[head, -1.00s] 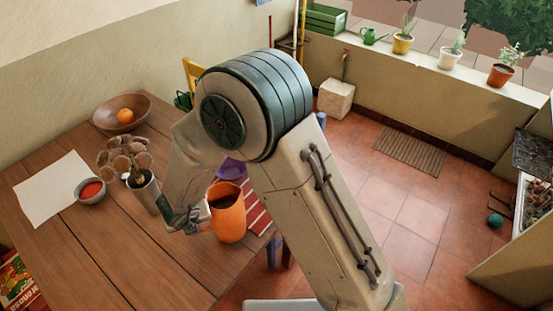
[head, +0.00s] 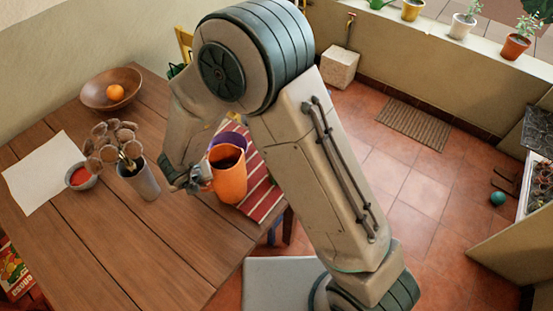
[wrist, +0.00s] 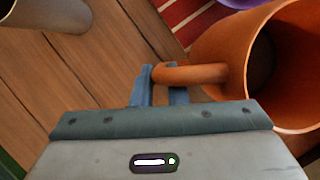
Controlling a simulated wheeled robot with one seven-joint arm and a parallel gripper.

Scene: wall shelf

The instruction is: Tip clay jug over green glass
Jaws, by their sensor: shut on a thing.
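The clay jug (head: 229,182) is orange, with a dark inside, and stands about upright over the table's right part. My gripper (head: 196,180) is shut on the jug's handle, from the jug's left side. In the wrist view, the fingers (wrist: 160,88) close around the handle, and the jug (wrist: 225,35) opens to the right of them. I cannot tell whether the jug's base touches the table. I cannot make out a green glass in either view; my arm hides part of the table.
A purple dish (head: 232,138) lies behind the jug, by a red striped cloth (head: 265,200). A grey cup (head: 143,183) with brown dried heads stands left of my gripper. A red-filled bowl (head: 80,177), white paper (head: 42,172) and wooden bowl (head: 98,96) lie farther left. The front tabletop is clear.

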